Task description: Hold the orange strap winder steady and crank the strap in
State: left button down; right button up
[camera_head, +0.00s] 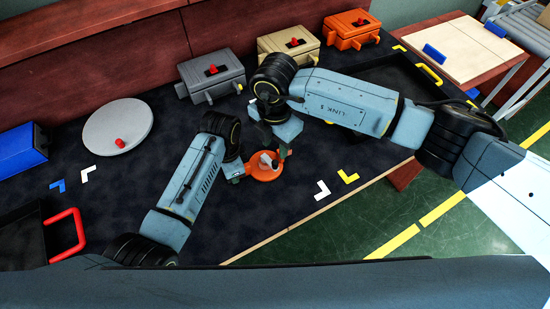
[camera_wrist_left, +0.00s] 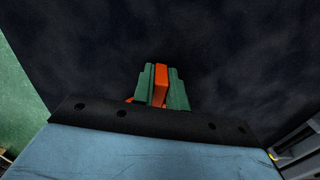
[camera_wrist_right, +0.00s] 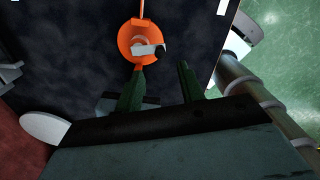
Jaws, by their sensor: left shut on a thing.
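The orange strap winder (camera_head: 262,174) stands on the dark table in front of me. Its round orange body (camera_wrist_right: 128,42) also shows in the right wrist view, with a pale crank arm (camera_wrist_right: 145,50) and a dark knob at its end. My left gripper (camera_head: 245,171) is shut on an orange part of the winder (camera_wrist_left: 160,84), seen between its green fingers in the left wrist view. My right gripper (camera_wrist_right: 161,78) is open and empty, its fingers apart, close to the winder on the crank side. I cannot make out the strap.
A grey disc (camera_head: 117,126) with a red knob and a blue box (camera_head: 22,150) lie left. A red-handled tray (camera_head: 22,240) is at the front left. White and yellow corner marks lie beside the winder.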

aim_at(275, 162)
notch_tip(275, 162, down, 8)
jog(key=shift+r, duration=0.25)
grip_shut()
